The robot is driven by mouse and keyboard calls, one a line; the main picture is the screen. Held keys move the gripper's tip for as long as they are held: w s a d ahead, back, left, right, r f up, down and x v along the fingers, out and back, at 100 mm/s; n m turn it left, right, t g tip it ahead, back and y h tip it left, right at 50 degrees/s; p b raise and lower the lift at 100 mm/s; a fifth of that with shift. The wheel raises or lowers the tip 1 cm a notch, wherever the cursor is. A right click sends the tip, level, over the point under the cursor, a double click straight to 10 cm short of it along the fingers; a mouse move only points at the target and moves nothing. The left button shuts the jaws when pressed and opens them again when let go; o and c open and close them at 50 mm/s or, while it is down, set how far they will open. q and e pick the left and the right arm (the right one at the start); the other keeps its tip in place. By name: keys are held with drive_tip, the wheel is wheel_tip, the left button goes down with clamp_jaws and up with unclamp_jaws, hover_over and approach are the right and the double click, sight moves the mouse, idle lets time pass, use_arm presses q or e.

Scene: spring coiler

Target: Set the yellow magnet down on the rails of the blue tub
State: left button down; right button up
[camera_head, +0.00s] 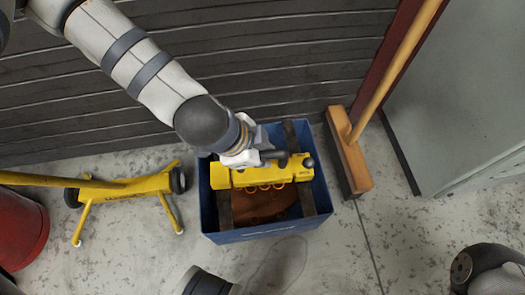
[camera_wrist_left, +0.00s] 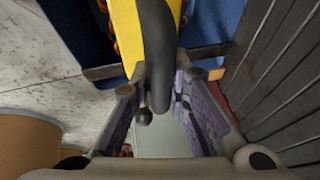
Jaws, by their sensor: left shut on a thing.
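The yellow magnet (camera_head: 236,178) is over the blue tub (camera_head: 272,234), spanning the width between its two dark rails (camera_head: 224,212). I cannot tell whether it touches the rails or hangs just above them. My left gripper (camera_head: 264,157) is shut on the magnet's dark handle. In the left wrist view the handle (camera_wrist_left: 155,40) runs between the purple-padded fingers (camera_wrist_left: 158,88), with the magnet's yellow body (camera_wrist_left: 126,18) beyond. A rail (camera_wrist_left: 105,72) and the tub's blue wall (camera_wrist_left: 72,28) show there too. My right gripper is not in view.
Brown-orange pieces (camera_head: 270,206) lie inside the tub. A wooden broom (camera_head: 350,165) stands close to the tub's right. A yellow wheeled stand (camera_head: 125,188) and a red container (camera_head: 20,228) are at left. A dark slatted wall (camera_head: 290,60) rises behind; the floor in front is partly clear.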

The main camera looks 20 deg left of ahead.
use_arm(q)
drive_tip(key=shift+f, duration=0.55)
idle(0.6)
drive_tip(key=c, duration=1.5)
unclamp_jaws()
drive_tip(key=shift+o, duration=0.2)
